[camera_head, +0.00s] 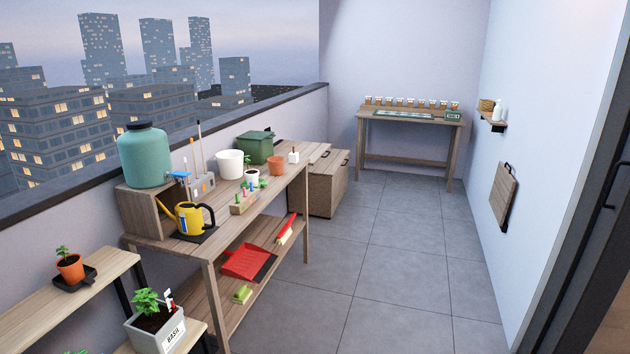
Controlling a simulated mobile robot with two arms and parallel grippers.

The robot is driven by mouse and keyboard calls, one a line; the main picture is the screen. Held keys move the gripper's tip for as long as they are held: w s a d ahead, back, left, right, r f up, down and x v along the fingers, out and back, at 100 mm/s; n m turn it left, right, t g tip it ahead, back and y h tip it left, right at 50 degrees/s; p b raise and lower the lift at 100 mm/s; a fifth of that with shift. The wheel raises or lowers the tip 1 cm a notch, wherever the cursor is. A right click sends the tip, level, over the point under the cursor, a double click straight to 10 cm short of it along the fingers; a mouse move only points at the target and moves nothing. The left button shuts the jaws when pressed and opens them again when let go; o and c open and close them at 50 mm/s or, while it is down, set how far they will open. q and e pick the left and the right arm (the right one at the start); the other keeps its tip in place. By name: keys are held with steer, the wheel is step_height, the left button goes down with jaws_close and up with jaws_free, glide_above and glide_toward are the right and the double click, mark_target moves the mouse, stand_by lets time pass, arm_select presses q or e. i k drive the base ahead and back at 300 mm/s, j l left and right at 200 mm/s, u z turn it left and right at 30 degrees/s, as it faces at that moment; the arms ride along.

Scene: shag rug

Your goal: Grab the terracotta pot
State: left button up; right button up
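Two terracotta pots are in the head view. One terracotta pot (276,167) stands upright on the wooden workbench (226,228), toward its far end; no plant shows in it. The other terracotta pot (70,268) holds a small green seedling and sits on a dark saucer (90,278) on a light wooden shelf (35,310) at the lower left. Neither of my grippers shows in this view.
Near the bench pot are a white pot (229,164), a green box (254,147) and a small white container (294,157). A yellow watering can (188,219) stands nearer. A basil planter (157,331) is at the lower left. The tiled floor (400,270) is clear.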

mark_target(276, 164)
steer(key=i+l+z, duration=0.1)
steer(key=i, duration=0.85)
steer(key=i+l, duration=0.2)
steer(key=i, duration=0.8)
steer(key=l+z, duration=0.05)
